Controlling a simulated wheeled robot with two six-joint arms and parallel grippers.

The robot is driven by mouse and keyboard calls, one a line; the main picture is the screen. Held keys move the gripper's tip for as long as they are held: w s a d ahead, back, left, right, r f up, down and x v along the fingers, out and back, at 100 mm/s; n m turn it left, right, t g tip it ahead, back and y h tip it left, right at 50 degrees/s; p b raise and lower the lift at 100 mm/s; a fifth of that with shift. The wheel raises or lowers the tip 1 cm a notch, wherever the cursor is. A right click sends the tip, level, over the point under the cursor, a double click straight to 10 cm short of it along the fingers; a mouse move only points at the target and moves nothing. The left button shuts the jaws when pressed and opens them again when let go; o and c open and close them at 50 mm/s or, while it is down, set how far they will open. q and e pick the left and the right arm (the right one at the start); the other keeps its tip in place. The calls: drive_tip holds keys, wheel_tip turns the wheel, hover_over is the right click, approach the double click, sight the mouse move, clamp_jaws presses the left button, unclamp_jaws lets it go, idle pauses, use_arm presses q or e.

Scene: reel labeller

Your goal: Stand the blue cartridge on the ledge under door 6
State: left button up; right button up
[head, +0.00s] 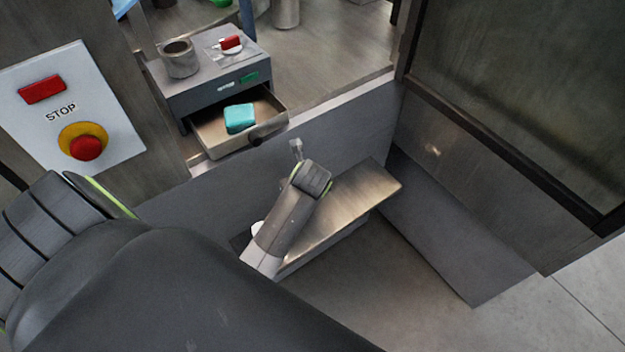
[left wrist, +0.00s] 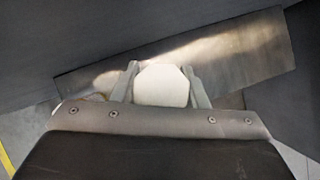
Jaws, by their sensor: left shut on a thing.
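My left gripper (left wrist: 162,80) is shut on a pale, cream-white thing (left wrist: 162,86), with one finger on each side. Only its blunt, cut-cornered face shows, so I cannot tell whether it is the blue cartridge. In the head view my left wrist hides most of the gripper; a small white piece (head: 257,229) shows beside it. The metal ledge (head: 358,196) lies behind and below the wrist. It also crosses the left wrist view (left wrist: 245,50) behind the held thing. Contact with the ledge cannot be told. No door number is readable. My right gripper is not in view.
A teal block (head: 240,118) lies in an open drawer (head: 208,141) beyond the low wall. A grey cup (head: 180,58) stands on the drawer unit. A panel with a red stop button (head: 86,147) is at left. A dark glazed panel (head: 520,90) rises at right.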

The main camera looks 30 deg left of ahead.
use_arm(q)
wheel_tip(320, 180, down, 4)
drive_tip(key=shift+r, duration=0.1)
drive_tip(key=shift+f, duration=1.95)
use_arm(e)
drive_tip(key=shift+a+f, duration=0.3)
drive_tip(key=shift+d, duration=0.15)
use_arm(q)
drive_tip(key=o, duration=1.1)
drive_tip(key=shift+f, duration=0.1)
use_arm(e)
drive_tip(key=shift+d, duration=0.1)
use_arm(q)
drive_tip(key=v, duration=1.2)
drive_tip(key=shift+p, duration=0.35)
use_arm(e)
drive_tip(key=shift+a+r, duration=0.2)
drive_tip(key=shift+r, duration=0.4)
